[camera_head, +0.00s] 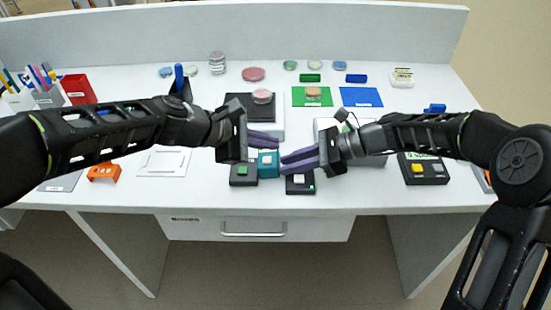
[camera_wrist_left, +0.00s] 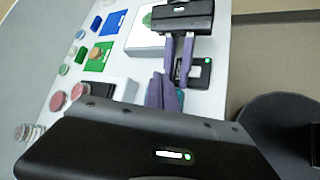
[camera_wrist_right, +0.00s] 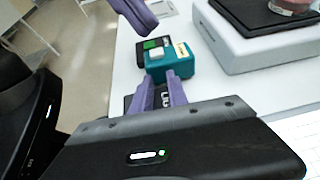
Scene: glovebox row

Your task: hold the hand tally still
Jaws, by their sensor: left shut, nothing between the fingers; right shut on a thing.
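The hand tally is a small teal block (camera_head: 268,168) near the front middle of the bench. In the right wrist view the teal tally (camera_wrist_right: 183,66) shows a pale button and a cream label on top. My right gripper (camera_head: 283,161) is shut on its near side; the fingertips (camera_wrist_right: 163,78) meet the teal body. My left gripper (camera_head: 278,141) is shut and empty, just behind and above the tally in the head view. Its purple fingers (camera_wrist_right: 137,14) hang apart from the tally in the right wrist view. In the left wrist view, fingers hide most of the tally.
A black box with a green button (camera_head: 242,174) sits left of the tally. A black box with a white button (camera_head: 299,184) sits right, under my right fingers. The bench's front edge is close.

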